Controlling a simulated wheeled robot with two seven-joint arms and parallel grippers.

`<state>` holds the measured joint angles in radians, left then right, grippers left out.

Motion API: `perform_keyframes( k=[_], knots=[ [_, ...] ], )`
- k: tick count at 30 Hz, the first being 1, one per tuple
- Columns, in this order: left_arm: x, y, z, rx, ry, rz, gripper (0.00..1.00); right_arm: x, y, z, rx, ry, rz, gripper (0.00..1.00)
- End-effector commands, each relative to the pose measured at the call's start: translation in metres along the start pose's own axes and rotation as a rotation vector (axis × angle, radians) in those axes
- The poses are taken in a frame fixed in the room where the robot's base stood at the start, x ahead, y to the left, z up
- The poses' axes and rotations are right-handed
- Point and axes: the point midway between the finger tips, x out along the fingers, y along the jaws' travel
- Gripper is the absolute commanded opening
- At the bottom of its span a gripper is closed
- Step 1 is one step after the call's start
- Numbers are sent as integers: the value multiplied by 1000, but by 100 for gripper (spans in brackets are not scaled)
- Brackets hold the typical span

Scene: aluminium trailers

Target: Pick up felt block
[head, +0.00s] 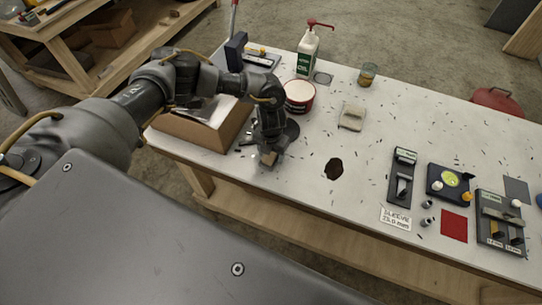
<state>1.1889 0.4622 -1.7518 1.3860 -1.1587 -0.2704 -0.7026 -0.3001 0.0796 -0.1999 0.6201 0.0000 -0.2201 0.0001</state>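My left gripper (270,153) points down over the near edge of the white table, right of the cardboard box. A small brown block (269,158), which may be the felt block, shows at its fingertips. The fingers largely hide it, and I cannot tell whether they are closed on it or whether it touches the table. A beige, soft-looking pad (352,117) lies apart, further right on the table. My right gripper is not in view.
The open cardboard box (198,134) stands left of my gripper. A red-and-white tub (299,97), a pump bottle (308,52) and a glass jar (367,75) stand behind. Dark fixtures (402,178) fill the right.

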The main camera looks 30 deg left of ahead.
Motion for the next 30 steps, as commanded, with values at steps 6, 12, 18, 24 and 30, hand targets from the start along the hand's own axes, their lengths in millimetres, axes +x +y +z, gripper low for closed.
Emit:
perform_keyframes(
  k=[6,12,18,24,30],
  knots=[
    [0,0,0,0,0,0,31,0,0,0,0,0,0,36],
    [-1,0,0,0,0,0,26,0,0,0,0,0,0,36],
    [-6,0,1,0,-2,-2,26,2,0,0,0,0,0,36],
    [-32,0,2,2,-5,-2,26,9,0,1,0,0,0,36],
    [-69,-15,-30,9,-4,-3,26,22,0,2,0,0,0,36]
  ],
)
